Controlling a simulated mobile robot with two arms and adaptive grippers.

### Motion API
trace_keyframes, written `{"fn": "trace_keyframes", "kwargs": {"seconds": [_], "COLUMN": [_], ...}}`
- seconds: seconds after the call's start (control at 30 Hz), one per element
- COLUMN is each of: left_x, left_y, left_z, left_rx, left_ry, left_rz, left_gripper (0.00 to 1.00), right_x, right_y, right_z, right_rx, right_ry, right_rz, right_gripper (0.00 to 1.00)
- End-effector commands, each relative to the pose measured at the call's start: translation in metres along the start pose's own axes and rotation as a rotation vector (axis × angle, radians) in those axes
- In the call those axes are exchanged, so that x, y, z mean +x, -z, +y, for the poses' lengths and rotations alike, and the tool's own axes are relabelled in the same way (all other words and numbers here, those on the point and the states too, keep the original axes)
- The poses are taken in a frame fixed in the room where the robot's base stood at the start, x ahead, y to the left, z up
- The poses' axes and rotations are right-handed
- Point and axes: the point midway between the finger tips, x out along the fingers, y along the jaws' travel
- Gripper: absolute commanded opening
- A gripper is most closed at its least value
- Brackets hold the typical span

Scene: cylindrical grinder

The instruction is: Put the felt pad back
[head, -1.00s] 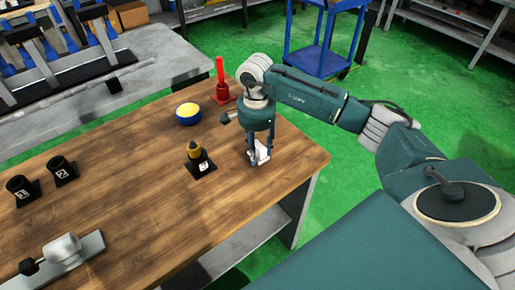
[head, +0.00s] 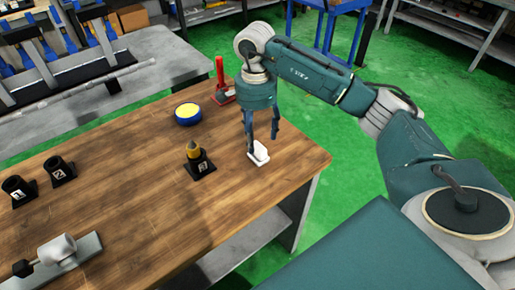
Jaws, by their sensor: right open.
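A small white piece (head: 259,155), which looks like the felt pad, sits near the right edge of the wooden table (head: 130,170). I cannot tell whether it rests on a holder or directly on the table. My right gripper (head: 263,143) points down just above the white piece with its fingers spread. The left finger's tip overlaps the white piece in the picture, so I cannot tell whether they touch. My left gripper is not in view.
A black holder with a yellow-topped piece (head: 195,155) stands left of the gripper. A blue round tin with a yellow top (head: 188,113) and a red upright tool (head: 221,80) stand behind. Two black cups (head: 58,170) and a grey fixture (head: 62,255) are at left.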

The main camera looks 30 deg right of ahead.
Motion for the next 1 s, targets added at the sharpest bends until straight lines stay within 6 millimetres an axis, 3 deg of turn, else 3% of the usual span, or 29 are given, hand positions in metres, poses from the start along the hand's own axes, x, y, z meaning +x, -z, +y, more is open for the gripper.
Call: {"fn": "trace_keyframes", "kwargs": {"seconds": [0.13,0.33,1.0], "left_x": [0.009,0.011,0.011], "left_y": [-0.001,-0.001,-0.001], "left_z": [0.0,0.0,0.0], "left_rx": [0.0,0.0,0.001], "left_ry": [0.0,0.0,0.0], "left_rz": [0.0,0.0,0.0], "left_gripper": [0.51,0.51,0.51], "right_x": [-0.029,-0.05,-0.054], "right_y": [0.0,0.0,0.0], "right_z": [-0.001,0.0,0.0], "right_rx": [-0.001,0.0,-0.001], "right_ry": [0.004,0.001,0.0], "right_rz": [0.001,0.0,0.0], "right_gripper": [0.6,0.6,0.6]}}
